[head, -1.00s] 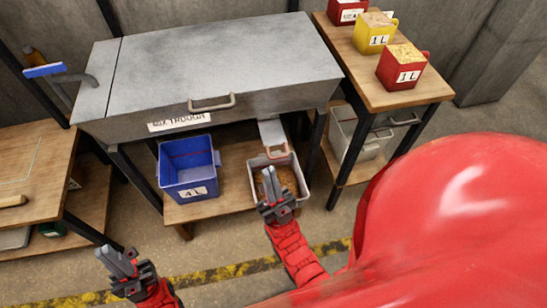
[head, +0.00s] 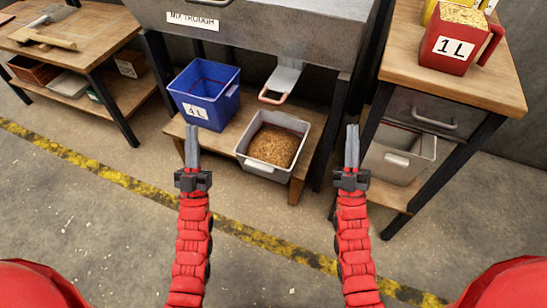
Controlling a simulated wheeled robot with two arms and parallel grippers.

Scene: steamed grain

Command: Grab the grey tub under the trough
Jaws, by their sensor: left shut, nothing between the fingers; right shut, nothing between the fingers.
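My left gripper (head: 192,140) is shut and empty, in front of the shelf and to the left of the tub. My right gripper (head: 352,140) is shut and empty, to the right of the tub. In the picture the tub lies between the two grippers, and neither appears to touch it.
A blue 4 L tub (head: 205,95) stands on the same shelf to the left. Another grey tub (head: 396,160) sits on the lower shelf of the right table (head: 490,80), which bears a red 1 L jug (head: 456,46). A workbench (head: 90,42) stands left. The floor in front is clear.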

